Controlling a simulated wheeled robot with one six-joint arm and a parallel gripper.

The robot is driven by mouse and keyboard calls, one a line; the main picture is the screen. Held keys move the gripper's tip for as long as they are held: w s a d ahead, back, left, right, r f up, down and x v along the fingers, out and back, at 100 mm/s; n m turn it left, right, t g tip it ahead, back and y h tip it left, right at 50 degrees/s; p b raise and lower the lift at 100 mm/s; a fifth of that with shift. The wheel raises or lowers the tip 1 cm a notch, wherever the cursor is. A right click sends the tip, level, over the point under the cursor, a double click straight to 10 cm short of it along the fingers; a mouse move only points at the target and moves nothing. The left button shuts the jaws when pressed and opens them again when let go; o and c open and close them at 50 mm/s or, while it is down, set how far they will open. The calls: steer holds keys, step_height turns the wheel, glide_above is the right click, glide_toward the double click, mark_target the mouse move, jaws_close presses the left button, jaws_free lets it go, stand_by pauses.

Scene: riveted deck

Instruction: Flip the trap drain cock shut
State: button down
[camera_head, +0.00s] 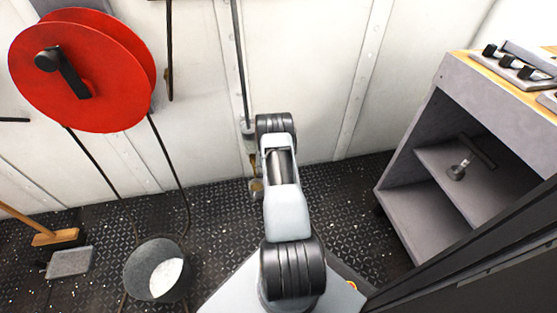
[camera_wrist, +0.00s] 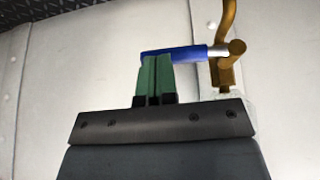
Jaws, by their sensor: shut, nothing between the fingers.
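The drain cock shows in the wrist view as a brass body (camera_wrist: 228,72) with a curved brass pipe. Its blue lever (camera_wrist: 185,51) sticks out to the left, lying roughly level in the picture and crosswise to the pipe. My gripper (camera_wrist: 158,60) has its green fingers shut together with nothing between them. The fingertips overlap the left part of the blue lever in the picture; I cannot tell if they touch it. In the head view a little brass (camera_head: 254,164) shows just left of my arm; the lever and my gripper are hidden there.
A thin vertical pipe (camera_head: 240,65) runs down the white riveted wall. A red hose reel (camera_head: 75,75) hangs at left above a metal bucket (camera_head: 155,270). A broom (camera_head: 50,236) lies at far left. A grey shelf unit (camera_head: 415,190) stands at right.

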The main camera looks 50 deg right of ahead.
steer(key=s+d+r+b, duration=0.3)
steer(key=s+r+b, duration=0.3)
steer(key=s+r, duration=0.2)
steer(key=shift+s+d, duration=0.25)
steer(key=shift+d, duration=0.1)
stand_by(0.6)
